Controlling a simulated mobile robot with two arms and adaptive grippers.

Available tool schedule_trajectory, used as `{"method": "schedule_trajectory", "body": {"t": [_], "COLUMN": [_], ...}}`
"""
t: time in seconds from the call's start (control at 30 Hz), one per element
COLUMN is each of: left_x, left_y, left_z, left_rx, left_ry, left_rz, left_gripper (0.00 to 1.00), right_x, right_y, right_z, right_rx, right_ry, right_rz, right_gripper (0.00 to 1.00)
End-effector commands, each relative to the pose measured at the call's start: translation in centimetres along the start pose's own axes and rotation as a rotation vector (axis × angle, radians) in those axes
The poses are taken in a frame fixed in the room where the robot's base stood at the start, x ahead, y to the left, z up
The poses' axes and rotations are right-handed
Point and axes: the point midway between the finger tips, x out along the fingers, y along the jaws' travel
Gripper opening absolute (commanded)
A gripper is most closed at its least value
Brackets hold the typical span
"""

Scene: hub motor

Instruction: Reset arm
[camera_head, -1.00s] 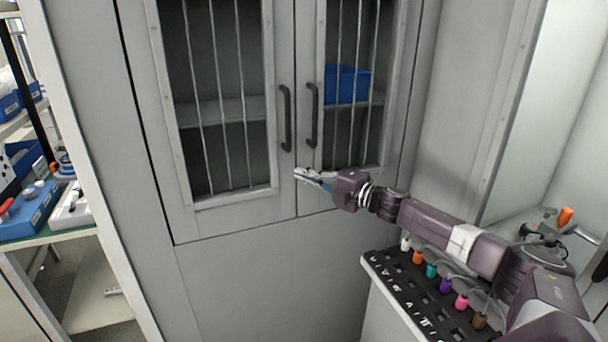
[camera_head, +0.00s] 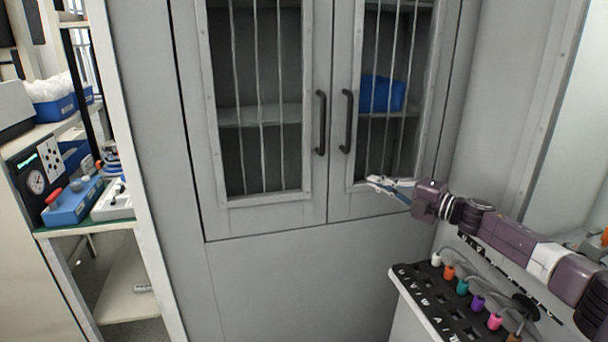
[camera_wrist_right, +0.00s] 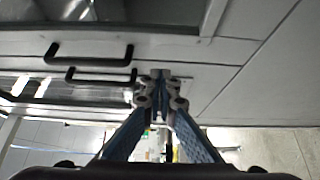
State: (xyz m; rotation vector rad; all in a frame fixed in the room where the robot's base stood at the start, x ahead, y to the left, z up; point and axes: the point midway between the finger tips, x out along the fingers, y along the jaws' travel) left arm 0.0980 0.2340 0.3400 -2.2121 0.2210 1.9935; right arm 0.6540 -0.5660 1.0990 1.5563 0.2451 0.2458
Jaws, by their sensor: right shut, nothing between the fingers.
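My right gripper (camera_head: 385,186) is in front of the lower part of the right cabinet door, its arm coming in from the right. It is shut and empty. In the right wrist view, its fingers (camera_wrist_right: 158,95) meet at the tips, with the two dark door handles to their left. My left gripper is not in view.
A grey cabinet (camera_head: 270,215) with barred windows stands ahead, both doors closed. A blue bin (camera_head: 381,94) sits on a shelf inside. A black rack (camera_head: 450,310) with several coloured plugs is at lower right. A shelf (camera_head: 125,300) with devices stands at left.

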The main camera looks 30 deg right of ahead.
Motion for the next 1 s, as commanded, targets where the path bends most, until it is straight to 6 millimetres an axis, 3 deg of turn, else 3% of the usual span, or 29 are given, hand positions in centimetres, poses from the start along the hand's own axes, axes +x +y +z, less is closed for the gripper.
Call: {"method": "schedule_trajectory", "body": {"t": [0.2,0.27,0.37,0.5,0.67,0.87,1.0], "left_x": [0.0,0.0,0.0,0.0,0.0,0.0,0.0], "left_y": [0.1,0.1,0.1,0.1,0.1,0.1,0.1], "left_z": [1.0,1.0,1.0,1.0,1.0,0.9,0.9], "left_rx": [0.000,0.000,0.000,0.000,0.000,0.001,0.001], "left_ry": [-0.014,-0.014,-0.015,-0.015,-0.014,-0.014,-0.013], "left_rz": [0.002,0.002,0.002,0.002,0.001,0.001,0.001], "left_gripper": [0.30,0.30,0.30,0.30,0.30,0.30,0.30], "right_x": [0.2,0.9,2.5,4.6,4.1,-0.6,-6.0], "right_y": [-0.6,-1.9,-5.9,-13.9,-22.1,-29.5,-32.6], "right_z": [-0.3,-1.1,-3.6,-9.8,-17.5,-26.9,-33.0], "right_rx": [0.012,0.038,0.123,0.311,0.544,0.824,1.009], "right_ry": [-0.002,-0.008,-0.034,-0.117,-0.250,-0.455,-0.619], "right_rz": [-0.003,-0.010,-0.034,-0.097,-0.198,-0.356,-0.486], "right_gripper": [0.00,0.00,0.00,0.00,0.00,0.00,0.00]}}
